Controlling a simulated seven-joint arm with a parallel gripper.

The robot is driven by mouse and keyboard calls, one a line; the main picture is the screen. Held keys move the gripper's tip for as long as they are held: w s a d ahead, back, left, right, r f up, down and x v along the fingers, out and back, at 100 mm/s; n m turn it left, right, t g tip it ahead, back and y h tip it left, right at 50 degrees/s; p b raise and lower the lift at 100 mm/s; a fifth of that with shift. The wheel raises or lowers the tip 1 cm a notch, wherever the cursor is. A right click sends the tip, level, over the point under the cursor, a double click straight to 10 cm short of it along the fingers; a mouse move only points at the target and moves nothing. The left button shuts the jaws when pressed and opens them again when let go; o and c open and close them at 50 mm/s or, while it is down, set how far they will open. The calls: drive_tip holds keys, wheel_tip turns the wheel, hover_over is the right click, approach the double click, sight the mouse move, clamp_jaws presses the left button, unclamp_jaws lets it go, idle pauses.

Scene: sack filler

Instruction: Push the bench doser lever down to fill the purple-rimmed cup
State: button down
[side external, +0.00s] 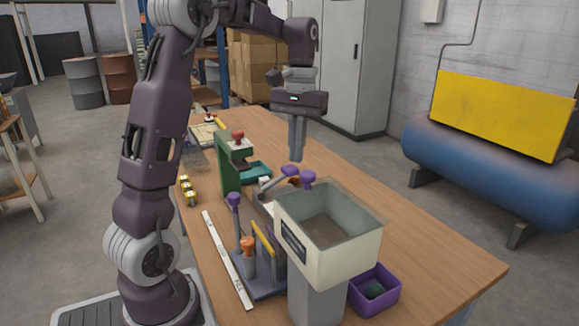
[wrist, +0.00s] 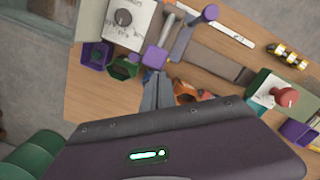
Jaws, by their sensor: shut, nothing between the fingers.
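My gripper (side external: 296,157) hangs shut and empty over the table, pointing down, a little above and behind a grey lever (side external: 273,183) with a purple knob (side external: 290,170). No contact with the lever is visible. In the wrist view, the fingers (wrist: 157,82) show at the middle, just below a purple knob (wrist: 154,57). A pale hopper (side external: 338,255) stands in front. A purple open container (side external: 375,293) with something green in it sits to its right; I cannot tell if it is the purple-rimmed cup. A green six-sided cup (wrist: 124,68) shows in the wrist view.
An upright purple-knobbed lever (side external: 234,205) and an orange knob (side external: 247,243) stand left of the hopper. A green stand with a red knob (side external: 238,137) is behind. A ruler (side external: 228,262) and yellow-banded pieces (side external: 187,190) lie left. The table's right side is clear.

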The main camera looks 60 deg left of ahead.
drive_tip(key=r, duration=0.6)
drive_tip(key=shift+w+a, duration=0.15)
drive_tip(key=shift+w, duration=0.05)
idle(1.1)
drive_tip(key=s+d+m+t, duration=0.1)
drive_tip(key=s+d+m, duration=0.1)
drive_tip(key=s+d, duration=0.2)
drive_tip(key=s+d+f+m+t, duration=0.1)
drive_tip(key=s+d+t, duration=0.1)
drive_tip(key=s+d, duration=0.3)
drive_tip(key=s+d+m+t+y, duration=0.1)
drive_tip(key=s+d+m+t, duration=0.1)
drive_tip(key=s+d, duration=0.3)
drive_tip(key=shift+s+d+f+m, duration=0.1)
drive_tip(key=shift+d+f+m, duration=0.05)
drive_tip(key=shift+d, duration=0.4)
drive_tip(key=shift+d+f+m, duration=0.15)
drive_tip(key=shift+d, duration=0.35)
drive_tip(key=s+d+f+m+t, duration=0.1)
drive_tip(key=s+d+f, duration=0.1)
drive_tip(key=s+f, duration=0.2)
drive_tip(key=shift+s+m+t, duration=0.3)
drive_tip(key=shift+s, duration=0.05)
